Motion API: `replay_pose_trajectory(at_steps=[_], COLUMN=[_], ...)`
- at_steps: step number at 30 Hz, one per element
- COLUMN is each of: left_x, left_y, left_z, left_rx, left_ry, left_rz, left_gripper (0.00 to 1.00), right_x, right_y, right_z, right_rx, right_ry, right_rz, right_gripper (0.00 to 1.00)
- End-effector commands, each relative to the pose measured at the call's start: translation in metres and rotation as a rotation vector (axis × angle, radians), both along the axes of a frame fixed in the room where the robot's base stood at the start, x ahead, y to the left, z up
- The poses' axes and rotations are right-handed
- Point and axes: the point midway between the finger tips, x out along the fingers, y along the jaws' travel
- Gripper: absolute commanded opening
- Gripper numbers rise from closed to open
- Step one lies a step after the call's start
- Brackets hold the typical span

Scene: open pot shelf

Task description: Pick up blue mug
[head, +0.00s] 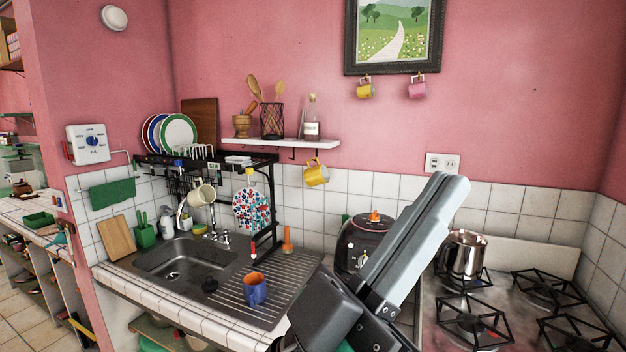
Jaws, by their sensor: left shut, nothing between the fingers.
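The blue mug (254,291) has an orange inside. It stands upright on the ribbed drainboard (288,296), right of the sink basin. My left gripper (450,187) is shut and empty. It is large in front of the camera, to the right of the mug and apart from it, with its fingers pointing up and to the right. It hides part of the counter and of the black appliance behind. My right gripper is not in view.
A black dish rack (262,160) stands over the sink (186,262). A black appliance (362,240) is behind my gripper. A metal pot (463,254) sits on the stove (520,310) at right. An orange bottle-like item (287,243) stands behind the mug.

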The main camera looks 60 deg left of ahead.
Motion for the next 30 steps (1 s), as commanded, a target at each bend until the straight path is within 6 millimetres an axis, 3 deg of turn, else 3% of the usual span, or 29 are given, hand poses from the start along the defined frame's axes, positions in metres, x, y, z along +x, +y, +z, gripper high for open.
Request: replay_pose_trajectory(at_steps=[11, 12, 20, 30], left_x=[0.0, 0.0, 0.0, 0.0], left_y=[0.0, 0.0, 0.0, -0.0001], left_z=[0.0, 0.0, 0.0, 0.0], left_rx=[0.0, 0.0, 0.0, 0.0], left_ry=[0.0, 0.0, 0.0, 0.0], left_rz=[0.0, 0.0, 0.0, 0.0], left_gripper=[0.0, 0.0, 0.0, 0.0], right_x=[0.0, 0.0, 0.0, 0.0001], right_y=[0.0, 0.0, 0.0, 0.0], right_z=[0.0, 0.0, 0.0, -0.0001], right_rx=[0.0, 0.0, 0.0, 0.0], right_ry=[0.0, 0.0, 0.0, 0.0], right_rz=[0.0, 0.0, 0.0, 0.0], right_gripper=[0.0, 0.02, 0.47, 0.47])
